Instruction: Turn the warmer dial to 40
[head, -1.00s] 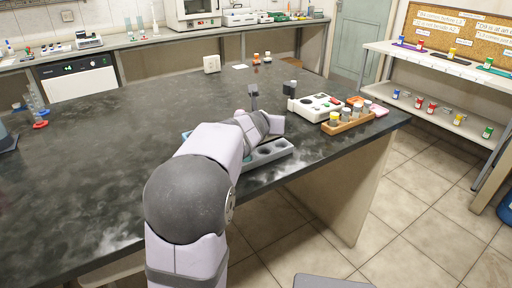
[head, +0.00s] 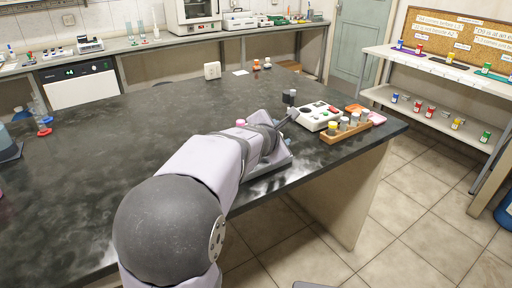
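A white box-shaped device (head: 318,117) with dark round parts and small red and green spots on top stands on the dark bench at the right. It may be the warmer, but its dial and any numbers are too small to read. My gripper (head: 293,113) is at the device's left edge, low over the bench and pointing towards it. I cannot tell whether it touches the device. Its fingers are small and seen from behind, so their opening is unclear.
A wooden rack (head: 346,131) of capped vials stands right in front of the device. Dark-capped bottles (head: 289,97) stand just behind my gripper. A grey tray (head: 268,173) is partly hidden under my arm. The bench's left half is mostly clear.

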